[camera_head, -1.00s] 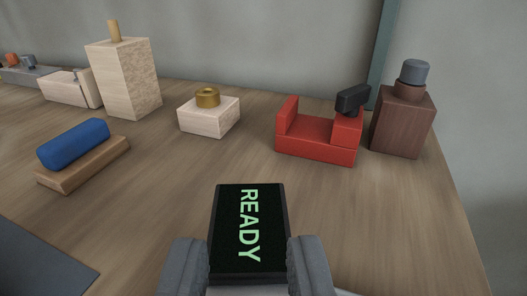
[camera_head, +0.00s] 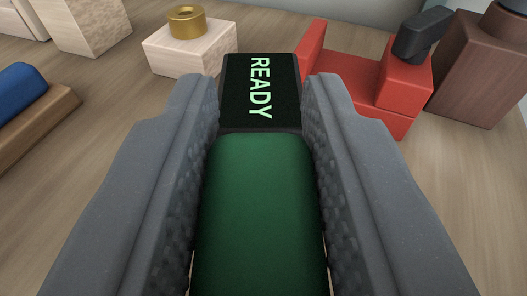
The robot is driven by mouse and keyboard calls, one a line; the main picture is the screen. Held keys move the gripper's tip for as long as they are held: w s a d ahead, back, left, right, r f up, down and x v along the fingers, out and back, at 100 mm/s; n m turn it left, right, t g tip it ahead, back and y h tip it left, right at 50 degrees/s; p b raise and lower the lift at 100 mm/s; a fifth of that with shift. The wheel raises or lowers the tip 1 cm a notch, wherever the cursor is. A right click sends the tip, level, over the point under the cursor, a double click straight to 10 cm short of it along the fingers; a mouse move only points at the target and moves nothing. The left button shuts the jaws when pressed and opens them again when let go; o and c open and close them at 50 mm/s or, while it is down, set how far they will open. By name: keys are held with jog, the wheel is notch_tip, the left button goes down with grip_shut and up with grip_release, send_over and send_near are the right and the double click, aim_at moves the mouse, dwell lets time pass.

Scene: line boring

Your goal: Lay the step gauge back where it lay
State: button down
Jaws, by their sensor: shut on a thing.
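My gripper (camera_head: 262,90) is shut on a green device with a black screen that reads READY, which I take to be the step gauge (camera_head: 262,215). Its green body lies between the two grey fingers, and its screen end sticks out past the fingertips. The near end runs out of the bottom of the picture. The gauge hides the wood beneath it, so I cannot tell whether it touches the tabletop.
Beyond the gauge stand a pale block with a brass ring (camera_head: 187,48), a red stepped holder with a black piece (camera_head: 385,75) and a dark brown block (camera_head: 485,70). A blue roll on a wooden base (camera_head: 25,115) is at left. Bare wooden tabletop (camera_head: 110,130) lies between.

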notch_tip(320, 180, down, 4)
jog(key=shift+r+b, duration=0.25)
jog(key=shift+b, duration=0.35)
jog(key=shift+r, duration=0.1)
jog(key=shift+s+f, duration=0.15)
jog(key=shift+f, duration=0.35)
